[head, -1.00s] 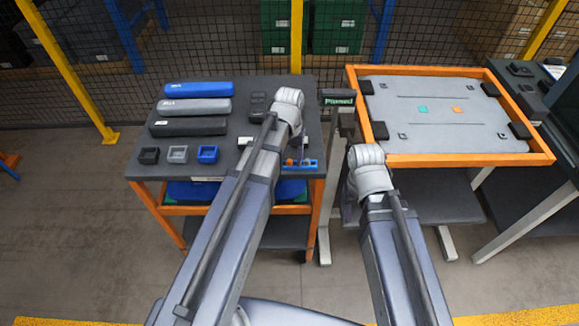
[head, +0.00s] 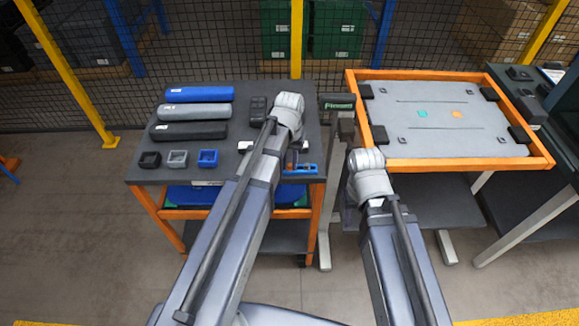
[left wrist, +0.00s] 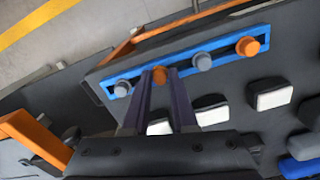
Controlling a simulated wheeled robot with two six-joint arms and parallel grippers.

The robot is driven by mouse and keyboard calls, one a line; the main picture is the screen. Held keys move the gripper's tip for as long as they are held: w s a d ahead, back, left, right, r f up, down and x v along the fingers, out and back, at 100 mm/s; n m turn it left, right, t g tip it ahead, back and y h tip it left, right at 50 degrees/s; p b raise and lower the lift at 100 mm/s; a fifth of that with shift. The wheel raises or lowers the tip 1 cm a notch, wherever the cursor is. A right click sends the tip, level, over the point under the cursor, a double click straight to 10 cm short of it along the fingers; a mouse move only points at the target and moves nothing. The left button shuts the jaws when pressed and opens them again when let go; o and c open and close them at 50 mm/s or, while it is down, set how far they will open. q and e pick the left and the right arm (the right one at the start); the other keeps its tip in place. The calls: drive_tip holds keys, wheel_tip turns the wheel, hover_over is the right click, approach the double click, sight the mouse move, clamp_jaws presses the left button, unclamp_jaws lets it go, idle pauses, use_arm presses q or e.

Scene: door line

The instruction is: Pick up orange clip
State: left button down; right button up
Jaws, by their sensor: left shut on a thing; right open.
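A blue rack (left wrist: 185,62) lies along the front edge of the dark tabletop, with a row of round-topped clips on it. In the left wrist view an orange clip (left wrist: 160,75) is between the fingertips of my left gripper (left wrist: 161,80), which is shut on it. The clip is still at the rack. In the head view my left arm partly covers the rack (head: 308,170). My right gripper (head: 349,217) is low between the tables, its fingers mostly hidden by its wrist.
Small blocks, including a white one (left wrist: 270,95), lie close behind the rack. Long blue, grey and black cases (head: 190,130) and small open boxes (head: 208,158) fill the table's left. An orange-framed tray table (head: 440,162) stands to the right.

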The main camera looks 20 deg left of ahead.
sight(289, 165)
use_arm(q)
wheel_tip(289, 165, up, 10)
drive_tip(key=p, duration=1)
drive_tip(key=c, duration=1.2)
unclamp_jaws()
clamp_jaws()
